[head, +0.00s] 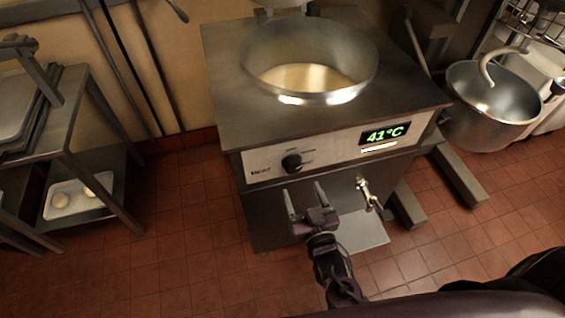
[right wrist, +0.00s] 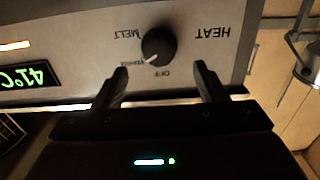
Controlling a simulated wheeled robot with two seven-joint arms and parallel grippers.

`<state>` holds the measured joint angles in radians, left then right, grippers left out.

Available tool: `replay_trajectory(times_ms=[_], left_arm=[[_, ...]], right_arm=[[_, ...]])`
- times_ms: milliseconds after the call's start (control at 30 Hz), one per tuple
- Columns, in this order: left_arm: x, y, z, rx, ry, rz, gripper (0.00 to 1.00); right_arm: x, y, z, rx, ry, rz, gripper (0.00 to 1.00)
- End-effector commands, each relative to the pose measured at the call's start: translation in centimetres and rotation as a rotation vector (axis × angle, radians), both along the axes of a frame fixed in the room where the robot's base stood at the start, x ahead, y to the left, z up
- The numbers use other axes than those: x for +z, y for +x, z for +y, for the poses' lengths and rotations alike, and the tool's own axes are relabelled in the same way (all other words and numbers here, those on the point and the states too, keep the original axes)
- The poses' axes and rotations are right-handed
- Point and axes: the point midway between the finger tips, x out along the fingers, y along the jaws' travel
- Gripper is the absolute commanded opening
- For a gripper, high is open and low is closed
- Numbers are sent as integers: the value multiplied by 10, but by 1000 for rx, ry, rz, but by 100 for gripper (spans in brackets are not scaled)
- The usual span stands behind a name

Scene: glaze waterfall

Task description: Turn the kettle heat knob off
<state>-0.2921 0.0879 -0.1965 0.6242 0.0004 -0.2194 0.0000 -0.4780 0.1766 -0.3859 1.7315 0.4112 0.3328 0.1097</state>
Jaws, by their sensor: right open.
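The kettle (head: 225,110) is a steel cabinet with a round open vessel (head: 355,90) on top holding a pale liquid. The black heat knob (head: 292,162) is on its front panel, left of a green display reading 41°C (head: 384,134). In the right wrist view the knob (right wrist: 160,42) appears upside down. My right gripper (head: 304,188) is open and empty, in front of and below the knob. In the wrist view its fingers (right wrist: 159,72) are on either side of the knob, apart from it. My left gripper is out of view.
A drain tap (head: 368,194) juts from the kettle front, right of my right gripper. A metal rack (head: 88,150) stands at left with a white tray on its lower shelf. A steel mixing bowl (head: 490,115) is at right. Tiled floor lies around.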

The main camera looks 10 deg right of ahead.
Motion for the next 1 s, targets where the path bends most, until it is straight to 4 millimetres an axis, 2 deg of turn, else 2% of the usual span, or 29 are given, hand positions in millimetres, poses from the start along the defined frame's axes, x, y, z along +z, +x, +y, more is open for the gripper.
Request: replay_trajectory(times_ms=[200, 400, 633, 800, 1000], left_arm=[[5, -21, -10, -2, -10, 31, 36], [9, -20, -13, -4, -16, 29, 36], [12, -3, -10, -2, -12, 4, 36], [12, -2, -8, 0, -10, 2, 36], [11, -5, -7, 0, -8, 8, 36]], right_arm=[[2, 36, 1, -1, -1, -2, 66], [1, 63, 2, 0, 0, 1, 66], [0, 73, 3, 1, 0, 3, 66], [-1, 72, 3, 0, 0, 3, 66], [-1, 72, 3, 0, 0, 3, 41]])
